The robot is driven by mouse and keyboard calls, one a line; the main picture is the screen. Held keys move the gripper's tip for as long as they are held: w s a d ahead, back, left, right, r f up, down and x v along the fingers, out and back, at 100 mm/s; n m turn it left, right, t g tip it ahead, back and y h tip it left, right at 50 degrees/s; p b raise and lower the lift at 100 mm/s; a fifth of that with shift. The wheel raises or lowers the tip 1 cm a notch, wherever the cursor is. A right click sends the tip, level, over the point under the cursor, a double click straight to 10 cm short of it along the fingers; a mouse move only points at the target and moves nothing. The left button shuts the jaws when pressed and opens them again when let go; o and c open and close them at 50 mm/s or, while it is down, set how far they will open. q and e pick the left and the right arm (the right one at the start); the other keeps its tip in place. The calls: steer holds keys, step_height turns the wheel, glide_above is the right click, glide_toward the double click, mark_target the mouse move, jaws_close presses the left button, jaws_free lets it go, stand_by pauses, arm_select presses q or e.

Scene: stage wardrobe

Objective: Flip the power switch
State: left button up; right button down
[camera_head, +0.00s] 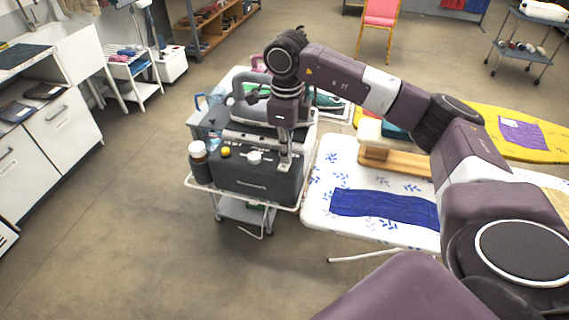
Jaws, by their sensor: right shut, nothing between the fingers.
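My right gripper (285,165) points down at the right end of the machine's top, at or just above the surface. Its fingers are shut with nothing between them. Whether it touches the machine cannot be told. My left gripper is out of view.
An ironing board (330,225) with blue cloth (385,208) is close on the right. The floor at left is clear.

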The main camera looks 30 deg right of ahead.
steer(key=shift+r+p, duration=2.25)
steer(key=shift+r, duration=1.3)
steer(key=shift+f, duration=0.1)
